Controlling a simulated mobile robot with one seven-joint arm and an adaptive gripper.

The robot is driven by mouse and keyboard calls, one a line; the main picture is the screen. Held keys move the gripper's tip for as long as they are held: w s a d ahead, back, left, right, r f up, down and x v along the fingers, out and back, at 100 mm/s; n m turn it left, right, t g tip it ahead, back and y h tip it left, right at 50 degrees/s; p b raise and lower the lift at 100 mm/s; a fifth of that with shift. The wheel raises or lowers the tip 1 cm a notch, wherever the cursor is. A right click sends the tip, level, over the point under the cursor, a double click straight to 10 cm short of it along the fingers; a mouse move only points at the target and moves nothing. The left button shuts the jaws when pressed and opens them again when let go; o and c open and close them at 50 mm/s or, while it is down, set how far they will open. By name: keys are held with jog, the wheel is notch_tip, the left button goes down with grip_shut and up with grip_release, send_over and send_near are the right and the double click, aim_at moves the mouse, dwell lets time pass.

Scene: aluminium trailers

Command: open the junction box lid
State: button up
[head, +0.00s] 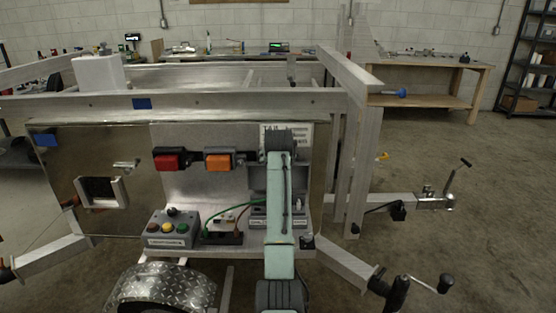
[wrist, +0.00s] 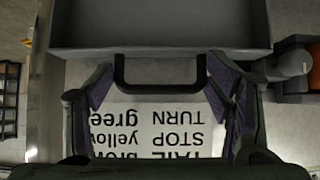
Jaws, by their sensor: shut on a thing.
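The junction box (head: 257,221) is a grey box on the trailer's shelf, partly hidden behind my arm (head: 280,210). Its grey lid (head: 302,178) stands up at the back of the box, and the front part of the box looks open. In the wrist view the lid (wrist: 160,25) fills the top, with a black U-shaped handle (wrist: 160,88) sticking out from its edge. My gripper (wrist: 160,78) has its two purple-padded fingers at either side of this handle and is shut on it. In the head view my arm hides the fingers and handle.
A sign (wrist: 155,130) is behind the handle. A red lamp (head: 170,160) and an orange lamp (head: 219,160) are on the panel to the left. A button box (head: 170,230) and a terminal block with wires (head: 221,236) stand left of the junction box.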

jog(key=shift+d+r, duration=0.15)
jog(key=shift+d, duration=0.05)
jog(key=o, duration=1.4)
jog(key=v, duration=1.2)
